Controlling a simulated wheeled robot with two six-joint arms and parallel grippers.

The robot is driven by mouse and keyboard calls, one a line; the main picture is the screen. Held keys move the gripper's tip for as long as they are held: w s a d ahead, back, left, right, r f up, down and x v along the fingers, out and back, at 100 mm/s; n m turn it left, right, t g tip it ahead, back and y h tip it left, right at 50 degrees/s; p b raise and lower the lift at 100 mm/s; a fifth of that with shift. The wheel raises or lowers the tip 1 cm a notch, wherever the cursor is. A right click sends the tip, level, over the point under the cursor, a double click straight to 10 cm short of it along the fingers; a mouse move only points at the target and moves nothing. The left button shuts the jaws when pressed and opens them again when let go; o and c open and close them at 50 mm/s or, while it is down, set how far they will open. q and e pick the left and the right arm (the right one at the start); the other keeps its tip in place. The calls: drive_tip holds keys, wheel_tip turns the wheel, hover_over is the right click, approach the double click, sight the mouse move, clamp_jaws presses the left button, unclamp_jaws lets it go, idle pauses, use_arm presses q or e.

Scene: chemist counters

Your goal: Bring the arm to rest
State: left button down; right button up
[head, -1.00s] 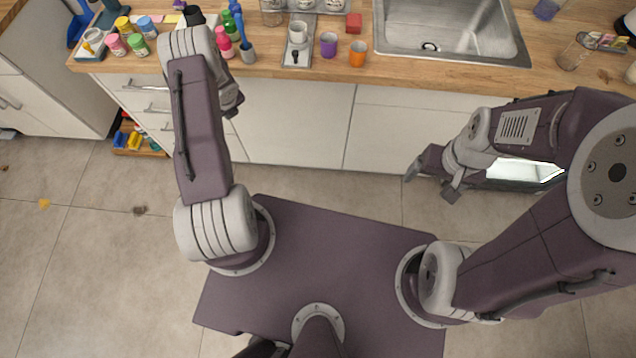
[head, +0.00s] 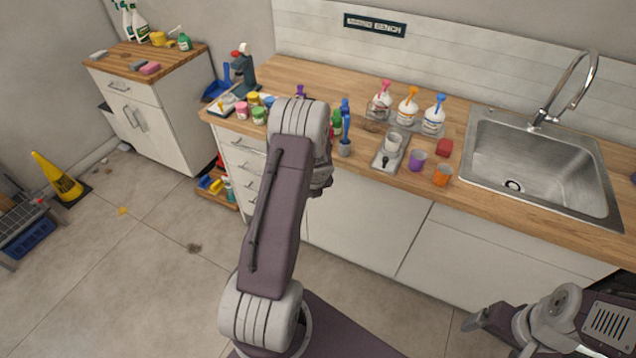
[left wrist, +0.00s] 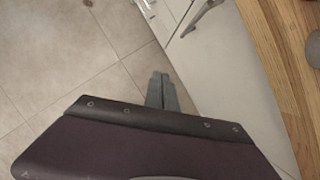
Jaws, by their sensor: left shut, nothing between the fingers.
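My left arm is folded up in front of the counter's drawers in the head view, and its gripper (head: 320,186) is mostly hidden behind the arm there. In the left wrist view my left gripper (left wrist: 160,78) shows with its two fingers together and nothing between them. It points down over bare floor beside the white cabinet front. My right gripper (head: 478,319) is low at the bottom right of the head view, in front of the cabinets. Its fingers are too unclear to judge.
The wooden counter (head: 465,195) carries bottles, cups and a steel sink (head: 545,165). A purple cup (head: 417,160) and an orange cup (head: 442,175) stand near its front edge.

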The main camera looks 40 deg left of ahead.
use_arm(q)
drive_tip(key=w+d+r+m+t, duration=0.1)
drive_tip(key=w+d+r, duration=0.3)
drive_tip(key=w+r, duration=0.15)
drive_tip(key=s+d+r+n+t, duration=0.1)
drive_tip(key=s+d+r+n, duration=0.2)
drive_tip(key=d+r, duration=0.5)
drive_tip(key=s+d+n+g+h, duration=0.1)
drive_tip(key=s+d+n+h, duration=0.1)
drive_tip(key=s+d+n, duration=0.3)
drive_tip(key=s+d+n+g+h, duration=0.1)
drive_tip(key=s+d+n, duration=0.4)
drive_tip(key=s+n, duration=0.9)
drive_tip(key=n+g, duration=0.1)
drive_tip(key=n, duration=0.3)
drive_tip(key=shift+s+d+f+h, duration=0.25)
drive_tip(key=shift+f+h, duration=0.15)
